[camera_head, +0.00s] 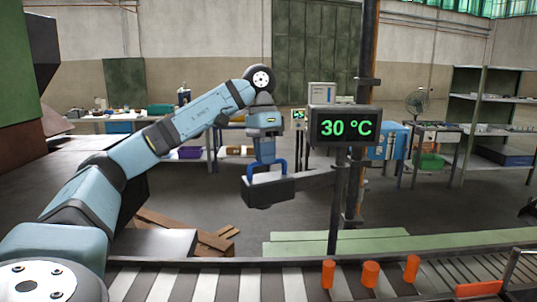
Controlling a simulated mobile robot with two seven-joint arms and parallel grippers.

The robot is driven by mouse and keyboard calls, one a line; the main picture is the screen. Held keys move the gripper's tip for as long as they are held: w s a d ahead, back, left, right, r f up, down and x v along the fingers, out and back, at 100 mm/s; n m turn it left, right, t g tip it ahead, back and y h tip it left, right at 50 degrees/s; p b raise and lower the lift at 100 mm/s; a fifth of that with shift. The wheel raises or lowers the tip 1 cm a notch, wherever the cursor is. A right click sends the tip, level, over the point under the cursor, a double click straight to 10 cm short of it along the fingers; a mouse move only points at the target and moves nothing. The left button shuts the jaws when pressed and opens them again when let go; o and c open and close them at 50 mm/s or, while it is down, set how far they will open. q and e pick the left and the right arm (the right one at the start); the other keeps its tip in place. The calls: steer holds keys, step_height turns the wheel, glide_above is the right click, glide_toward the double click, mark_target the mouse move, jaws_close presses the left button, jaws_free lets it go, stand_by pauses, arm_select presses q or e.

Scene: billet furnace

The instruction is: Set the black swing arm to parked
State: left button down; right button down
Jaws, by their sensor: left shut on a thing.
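The black swing arm (315,181) reaches left from the dark upright post in the middle of the camera_head view. Its left end is a thick black block (268,192) with a blue arched part on top. My left arm comes in from the left and bends down over this end. My left gripper (265,155) points down and is shut on the blue part at the swing arm's end. The fingertips are small in the view, so the exact contact is hard to see. My right gripper cannot be made out.
A display (342,126) reading 30 °C stands close to the swing arm's right end. A roller conveyor (240,285) runs along the front, with several orange billets (370,274) at its right. Wooden planks lie on the floor behind it. Benches and a shelf (485,125) stand farther back.

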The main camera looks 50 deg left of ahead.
arm_select(q)
steer(key=c, duration=1.1)
jaws_free()
steer(key=shift+c, duration=0.2)
step_height(320, 180, up, 14)
steer(key=a+p, duration=0.2)
steer(key=p, duration=0.9)
steer(key=shift+w+a+f, duration=0.2)
steer(key=shift+w+a, duration=0.05)
steer(key=shift+w, duration=0.1)
